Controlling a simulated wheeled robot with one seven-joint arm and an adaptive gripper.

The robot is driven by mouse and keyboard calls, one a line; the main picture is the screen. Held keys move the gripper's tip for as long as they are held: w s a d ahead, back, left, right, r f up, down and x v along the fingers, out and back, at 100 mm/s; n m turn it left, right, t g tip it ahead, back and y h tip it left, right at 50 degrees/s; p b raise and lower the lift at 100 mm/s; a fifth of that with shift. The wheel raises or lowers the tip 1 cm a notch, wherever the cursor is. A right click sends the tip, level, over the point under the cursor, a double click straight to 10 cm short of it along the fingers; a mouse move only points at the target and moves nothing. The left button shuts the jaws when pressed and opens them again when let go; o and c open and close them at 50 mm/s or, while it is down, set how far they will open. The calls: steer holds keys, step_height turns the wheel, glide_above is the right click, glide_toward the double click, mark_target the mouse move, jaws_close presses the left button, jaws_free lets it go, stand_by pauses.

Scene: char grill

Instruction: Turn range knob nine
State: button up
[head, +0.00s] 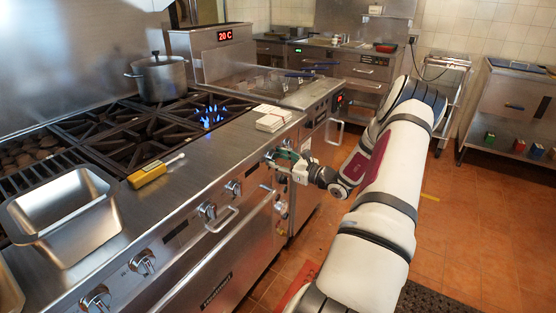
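The range (190,235) has a steel front panel with a row of round knobs. Visible knobs include one at the near end (96,298), another beside it (142,262), one near the middle (207,211) and one further right (233,187). No knob numbers are readable. My gripper (274,158) is at the far right end of the panel, at or very close to a knob there. The gripper largely hides that knob. It is too small to tell whether the fingers are open, shut or touching the knob.
A steel pot (160,76) stands on the back burners. A steel pan (65,215), a yellow-handled tool (148,174) and a white stack (273,118) lie along the front ledge. An oven handle (222,220) sticks out below the knobs. A fryer stands beyond the range. Tiled floor is open at right.

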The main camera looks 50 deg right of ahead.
steer(key=c, duration=0.5)
steer(key=shift+o, duration=0.2)
steer(key=shift+m, duration=0.4)
steer(key=m+p, duration=0.2)
steer(key=shift+r+m, duration=0.15)
steer(key=shift+m, duration=0.15)
steer(key=m+p, duration=0.2)
steer(key=m, duration=0.2)
steer(key=shift+g, duration=0.3)
steer(key=m+y+p, duration=0.1)
steer(key=m+p, duration=0.1)
steer(key=m, duration=0.3)
steer(key=shift+d+m, duration=0.1)
steer(key=shift+m, duration=0.2)
steer(key=shift+d+m+p, duration=0.1)
steer(key=shift+m+p, duration=0.3)
steer(key=shift+m, duration=1.7)
